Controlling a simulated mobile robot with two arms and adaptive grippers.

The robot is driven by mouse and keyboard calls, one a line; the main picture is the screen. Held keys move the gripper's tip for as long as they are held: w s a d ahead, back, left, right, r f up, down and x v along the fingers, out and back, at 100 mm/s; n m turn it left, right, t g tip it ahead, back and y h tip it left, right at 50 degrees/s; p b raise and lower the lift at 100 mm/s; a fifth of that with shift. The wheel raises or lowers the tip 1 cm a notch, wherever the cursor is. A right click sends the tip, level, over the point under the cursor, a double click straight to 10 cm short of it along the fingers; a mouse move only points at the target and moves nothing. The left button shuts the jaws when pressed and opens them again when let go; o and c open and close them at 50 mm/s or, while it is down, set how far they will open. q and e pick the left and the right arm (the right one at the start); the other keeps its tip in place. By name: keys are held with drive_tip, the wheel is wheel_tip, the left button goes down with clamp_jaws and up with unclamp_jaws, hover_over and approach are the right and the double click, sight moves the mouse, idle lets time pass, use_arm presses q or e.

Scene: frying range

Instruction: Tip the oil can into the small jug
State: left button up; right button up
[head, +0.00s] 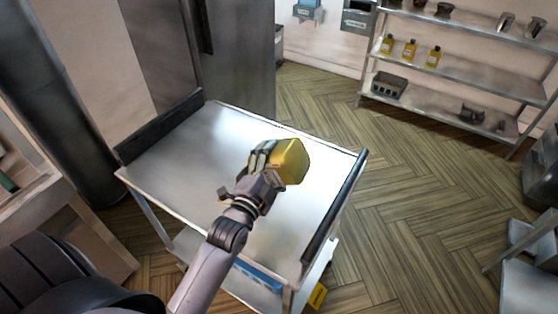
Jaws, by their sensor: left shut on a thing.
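The oil can is a yellow, box-shaped can (291,162) over the steel cart top in the head view. My left gripper (264,160) is shut on its near left side, and its fingers hide part of the can. The can looks tilted; I cannot tell whether it touches the cart top. No small jug can be made out on the cart. My right gripper is not in view.
The steel cart (190,150) has dark raised bars at both ends and an otherwise bare top. A blue item (258,276) lies on its lower level.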

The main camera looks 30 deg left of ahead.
use_arm(q)
drive_tip(key=shift+a+r+n+p, duration=0.6)
drive_tip(key=shift+n+p, duration=0.25)
drive_tip(key=shift+n, duration=0.2)
drive_tip(key=shift+a+r+n+p, duration=0.55)
drive_tip(key=shift+n+p, duration=0.25)
drive_tip(key=shift+n, duration=0.25)
drive_tip(key=shift+a+r+n+p, duration=0.2)
drive_tip(key=shift+a+n+p, duration=0.45)
drive_tip(key=shift+a+n, duration=0.55)
drive_tip(key=shift+d+n, duration=0.15)
drive_tip(key=shift+n, duration=0.15)
drive_tip(key=shift+r, duration=0.1)
